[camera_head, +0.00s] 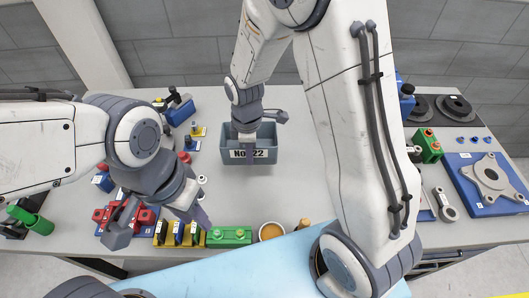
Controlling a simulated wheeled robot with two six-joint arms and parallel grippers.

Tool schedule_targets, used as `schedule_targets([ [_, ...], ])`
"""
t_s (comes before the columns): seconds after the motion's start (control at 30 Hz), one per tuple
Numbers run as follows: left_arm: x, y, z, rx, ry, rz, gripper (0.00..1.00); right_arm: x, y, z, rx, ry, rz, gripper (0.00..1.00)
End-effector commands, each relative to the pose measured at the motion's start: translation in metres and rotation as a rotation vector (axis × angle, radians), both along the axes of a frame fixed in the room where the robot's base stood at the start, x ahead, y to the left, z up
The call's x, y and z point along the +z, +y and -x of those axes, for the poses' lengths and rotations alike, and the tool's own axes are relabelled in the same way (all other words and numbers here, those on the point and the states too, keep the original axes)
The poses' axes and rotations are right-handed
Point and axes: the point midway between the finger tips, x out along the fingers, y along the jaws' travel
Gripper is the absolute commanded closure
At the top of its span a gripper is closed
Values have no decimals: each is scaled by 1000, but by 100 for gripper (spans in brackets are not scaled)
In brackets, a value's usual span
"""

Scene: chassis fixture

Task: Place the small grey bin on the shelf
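The small grey bin (230,156) is a blue-grey open box labelled "No 22", upright on the light grey table (300,190) near its middle. My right gripper (249,150) reaches down to it from above. A purplish finger overlaps the middle of the bin's front wall and part of the label. Whether the fingers close on that wall is hidden. My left gripper (202,214) points down over the table's front left, above the row of small fixtures and apart from the bin. Its finger gap does not show. I see no clear shelf.
Red, yellow and blue fixtures (140,217) crowd the left. A green block (229,236) and a round cup (271,231) line the front edge. At right are a blue plate with a metal part (491,178) and dark discs (455,107). Table beside the bin is clear.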

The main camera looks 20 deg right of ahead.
Motion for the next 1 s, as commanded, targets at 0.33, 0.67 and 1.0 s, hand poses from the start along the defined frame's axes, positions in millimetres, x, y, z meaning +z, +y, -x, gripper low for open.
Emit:
schedule_targets([
  [0.33, 14, 0, 0, 1, 0, 0, 65, -30, -44, -30, -3, 0, 0, 100],
  [0.67, 26, 0, 0, 1, 0, 0, 65, -68, -44, -30, -1, 2, 0, 100],
  [1.0, 25, 0, 0, 1, 0, 0, 65, -73, -44, -31, -1, -2, 0, 100],
])
